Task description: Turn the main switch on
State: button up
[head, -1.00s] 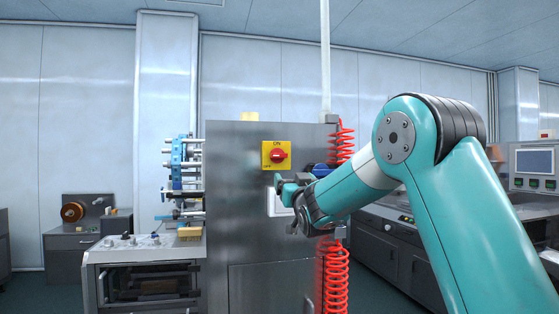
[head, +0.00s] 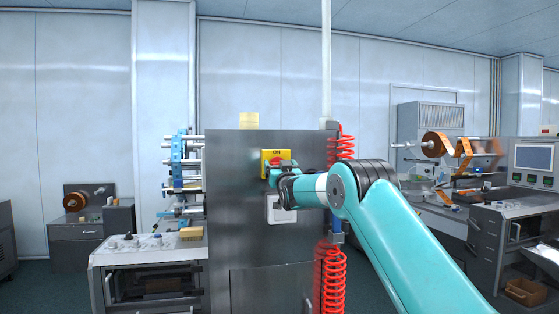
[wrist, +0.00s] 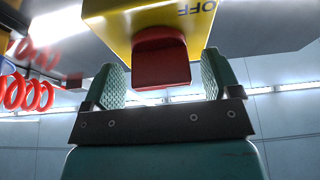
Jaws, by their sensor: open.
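The main switch is a yellow plate (head: 265,155) on the grey cabinet's front, with a red knob (wrist: 160,58) at its middle. In the wrist view the yellow plate (wrist: 118,28) fills the top, with "OFF" printed near its right edge. My gripper (wrist: 163,82) is open, one finger on each side of the red knob. In the head view my gripper (head: 272,174) covers the plate's lower right part and much of the knob.
The grey cabinet (head: 240,215) bears the switch and a white panel (head: 280,209) below it. A red coiled hose (head: 332,280) hangs along its right edge. A film-roll machine (head: 470,152) and a console (head: 532,157) stand to the right.

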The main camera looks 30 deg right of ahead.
jog(key=shift+w+d+r, duration=0.1)
jog(key=shift+w, duration=0.1)
jog(key=c, duration=0.9)
